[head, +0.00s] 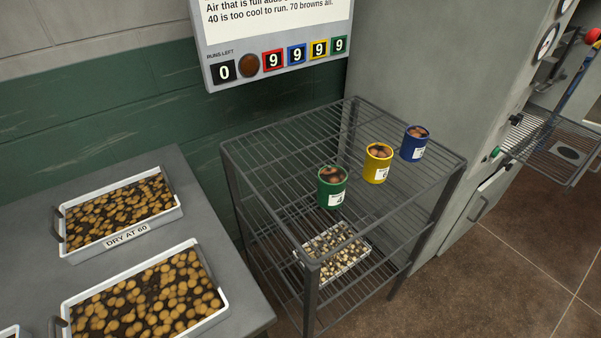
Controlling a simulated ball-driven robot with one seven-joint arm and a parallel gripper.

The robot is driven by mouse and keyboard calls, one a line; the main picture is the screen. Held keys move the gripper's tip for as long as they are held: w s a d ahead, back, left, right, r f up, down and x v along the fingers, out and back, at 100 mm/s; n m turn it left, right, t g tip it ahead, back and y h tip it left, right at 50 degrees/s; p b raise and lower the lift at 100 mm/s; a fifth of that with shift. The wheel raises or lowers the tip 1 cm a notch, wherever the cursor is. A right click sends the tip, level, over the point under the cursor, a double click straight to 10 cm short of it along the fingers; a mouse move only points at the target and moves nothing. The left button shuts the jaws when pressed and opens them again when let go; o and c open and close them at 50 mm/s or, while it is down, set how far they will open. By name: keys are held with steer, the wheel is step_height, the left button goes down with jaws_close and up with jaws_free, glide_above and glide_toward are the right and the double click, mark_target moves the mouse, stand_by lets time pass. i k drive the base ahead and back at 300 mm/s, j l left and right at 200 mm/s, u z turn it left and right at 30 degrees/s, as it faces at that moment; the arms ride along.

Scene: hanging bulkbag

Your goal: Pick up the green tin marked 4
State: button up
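The green tin marked 4 (332,187) stands upright on the top shelf of a grey wire rack (285,139), near its front. It is open at the top and holds brown contents; a white label with the number faces me. A yellow tin (377,163) stands behind it to the right, and a blue tin (413,143) stands farther back to the right. The three tins stand apart from each other. My gripper is not in view.
A tray of pale pieces (338,258) lies on a lower shelf. A sign (279,37) hangs behind. A grey cabinet (452,85) with a protruding wire shelf (546,139) stands right.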

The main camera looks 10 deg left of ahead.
mark_target(332, 179)
steer(key=i+l+u, duration=0.1)
steer(key=l+u, duration=1.25)
steer(key=l, duration=0.2)
steer(key=k+l, duration=0.1)
steer(key=l, duration=0.35)
steer(key=l+u, duration=0.1)
steer(key=l, duration=0.35)
steer(key=k+l, duration=0.15)
steer(key=l, duration=0.25)
steer(key=k+l, duration=0.1)
steer(key=l, duration=0.35)
steer(key=u, duration=0.05)
